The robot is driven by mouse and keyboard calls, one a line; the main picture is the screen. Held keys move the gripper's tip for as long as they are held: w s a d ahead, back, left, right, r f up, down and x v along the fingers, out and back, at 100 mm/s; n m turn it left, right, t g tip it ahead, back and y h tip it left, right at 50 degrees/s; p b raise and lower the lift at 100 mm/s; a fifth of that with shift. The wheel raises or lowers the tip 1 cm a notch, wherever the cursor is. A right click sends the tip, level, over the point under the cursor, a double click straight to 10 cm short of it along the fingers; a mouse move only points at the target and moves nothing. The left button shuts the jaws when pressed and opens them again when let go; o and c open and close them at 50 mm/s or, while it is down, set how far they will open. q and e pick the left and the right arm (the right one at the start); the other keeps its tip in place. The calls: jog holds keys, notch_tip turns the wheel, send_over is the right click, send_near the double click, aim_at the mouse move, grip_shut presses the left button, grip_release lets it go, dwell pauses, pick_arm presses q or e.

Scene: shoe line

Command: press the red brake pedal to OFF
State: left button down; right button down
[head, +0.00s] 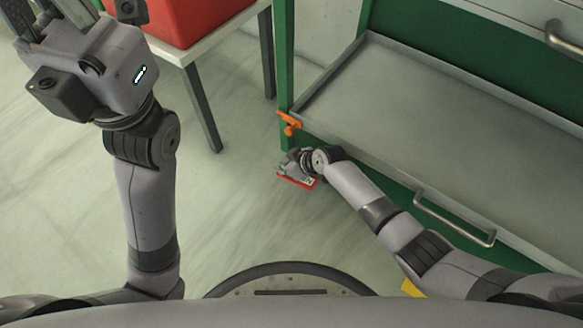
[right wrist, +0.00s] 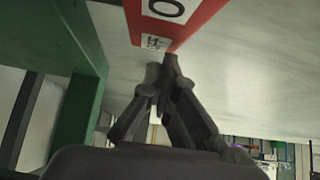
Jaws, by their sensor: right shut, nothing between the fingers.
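The red brake pedal (head: 297,180) sits low by the floor at the foot of the green frame's near corner post, mostly covered by my right gripper in the head view. In the right wrist view the pedal (right wrist: 196,22) is a red plate with white labels and dark marks at the top. My right gripper (right wrist: 170,62) is shut and empty, its fingertips at the pedal's edge; I cannot tell whether they touch. My left gripper (head: 55,15) is raised at the top left of the head view, its fingers partly cut off.
The green frame (head: 286,60) carries a grey metal tray (head: 430,100) with a bar handle (head: 455,222). An orange part (head: 288,122) sticks out from its post above my right gripper. A red bin (head: 195,18) stands on a table (head: 190,52) behind. The floor at left is clear.

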jog(key=v, duration=1.2)
dwell(0.4)
dwell(0.4)
